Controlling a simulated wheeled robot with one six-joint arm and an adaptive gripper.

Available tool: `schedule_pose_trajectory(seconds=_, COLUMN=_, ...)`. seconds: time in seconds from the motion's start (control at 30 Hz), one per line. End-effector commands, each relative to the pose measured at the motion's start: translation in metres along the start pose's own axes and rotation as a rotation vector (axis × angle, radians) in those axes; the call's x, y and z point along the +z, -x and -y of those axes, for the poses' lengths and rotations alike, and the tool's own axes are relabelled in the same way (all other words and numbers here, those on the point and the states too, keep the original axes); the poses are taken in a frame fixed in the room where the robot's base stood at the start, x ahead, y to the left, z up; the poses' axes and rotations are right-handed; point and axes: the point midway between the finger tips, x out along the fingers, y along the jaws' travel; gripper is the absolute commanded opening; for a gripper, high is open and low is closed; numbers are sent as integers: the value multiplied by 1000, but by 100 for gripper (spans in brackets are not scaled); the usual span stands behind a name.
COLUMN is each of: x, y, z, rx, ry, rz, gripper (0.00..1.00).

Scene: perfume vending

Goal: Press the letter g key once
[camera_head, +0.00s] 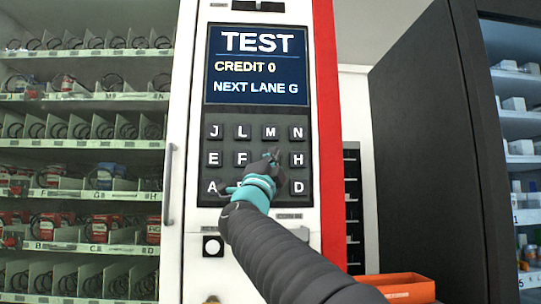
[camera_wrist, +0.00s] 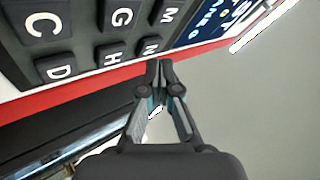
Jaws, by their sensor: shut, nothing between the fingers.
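The keypad (camera_head: 256,203) is a dark panel with rows of black keys bearing white letters. The G key (camera_wrist: 121,18) shows in the wrist view between the M key (camera_wrist: 167,14) and the C key (camera_wrist: 43,26). In the head view my gripper hides it, between the F key (camera_head: 242,158) and the H key (camera_head: 297,159). My gripper (camera_head: 272,156) is shut and empty, with its fingertips in front of the G key's place. In the wrist view the gripper tips (camera_wrist: 160,66) appear below the N key (camera_wrist: 150,46). I cannot tell whether they touch the keypad.
The screen (camera_head: 256,64) above the keys reads "TEST", "CREDIT 0", "NEXT LANE G". Shelves of goods (camera_head: 85,180) stand at the left. A vertical handle (camera_head: 169,185) stands left of the keypad. A dark cabinet (camera_head: 425,150) and an orange bin (camera_head: 405,288) are at the right.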

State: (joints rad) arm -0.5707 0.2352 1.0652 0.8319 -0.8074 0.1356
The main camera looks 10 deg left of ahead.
Motion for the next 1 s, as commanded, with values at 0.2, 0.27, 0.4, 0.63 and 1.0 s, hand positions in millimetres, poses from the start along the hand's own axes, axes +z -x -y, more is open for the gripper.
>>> schedule_pose_trajectory(seconds=0.2, x=14, y=-22, z=-12, rx=1, ry=3, rz=1, gripper=0)
schedule_pose_trajectory(seconds=0.27, x=16, y=-25, z=-15, rx=1, ry=3, rz=0, gripper=0)
schedule_pose_trajectory(seconds=0.4, x=21, y=-31, z=-21, rx=0, ry=1, rz=0, gripper=0)
schedule_pose_trajectory(seconds=0.63, x=24, y=-34, z=-25, rx=0, ry=1, rz=0, gripper=0)
schedule_pose_trajectory(seconds=1.0, x=24, y=-34, z=-25, rx=0, ry=1, rz=0, gripper=0)
